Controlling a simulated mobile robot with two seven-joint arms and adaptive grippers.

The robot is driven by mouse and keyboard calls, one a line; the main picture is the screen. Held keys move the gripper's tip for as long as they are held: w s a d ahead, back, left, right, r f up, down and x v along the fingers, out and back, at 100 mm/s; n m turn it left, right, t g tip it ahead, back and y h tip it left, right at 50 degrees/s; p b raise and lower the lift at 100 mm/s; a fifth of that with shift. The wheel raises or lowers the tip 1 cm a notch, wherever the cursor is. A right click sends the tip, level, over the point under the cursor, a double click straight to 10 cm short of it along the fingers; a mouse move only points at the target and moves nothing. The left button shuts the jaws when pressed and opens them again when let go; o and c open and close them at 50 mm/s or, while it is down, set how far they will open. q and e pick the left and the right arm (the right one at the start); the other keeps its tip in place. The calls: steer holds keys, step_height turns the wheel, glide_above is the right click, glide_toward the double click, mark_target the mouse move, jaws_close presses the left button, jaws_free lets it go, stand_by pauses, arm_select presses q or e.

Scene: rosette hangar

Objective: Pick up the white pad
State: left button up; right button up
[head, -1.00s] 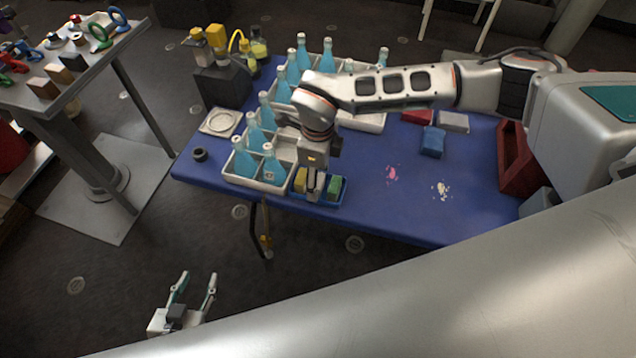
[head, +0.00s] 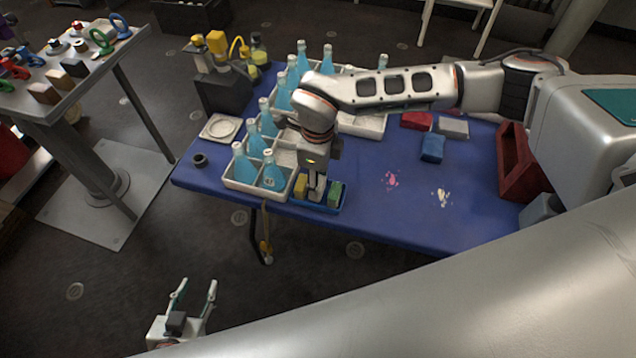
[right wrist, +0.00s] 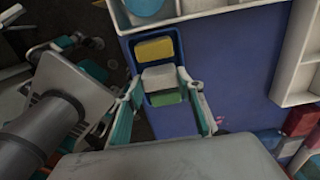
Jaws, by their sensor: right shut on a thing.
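The white pad (right wrist: 160,78) shows in the right wrist view between a yellow pad (right wrist: 155,50) and a green pad (right wrist: 165,97), at a small blue tray (head: 321,207). My right gripper (right wrist: 163,106) is shut on the white pad, with one finger at each side of it. I cannot tell whether the pad is raised off the tray floor. In the head view my right gripper (head: 317,190) points down at the tray and mostly hides the pad. My left gripper (head: 196,287) is open and empty, low over the floor, away from the table.
A white crate (head: 257,190) of blue bottles stands close left of the tray. A blue block (head: 432,148), a red block (head: 416,120) and a grey-white block (head: 453,126) lie to the right. A red bin (head: 515,165) stands at the right edge. The table's front middle is clear except for stains.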

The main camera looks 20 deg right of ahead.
step_height(320, 180, up, 19)
steer(key=shift+f+b, duration=0.2)
steer(key=shift+b, duration=0.1)
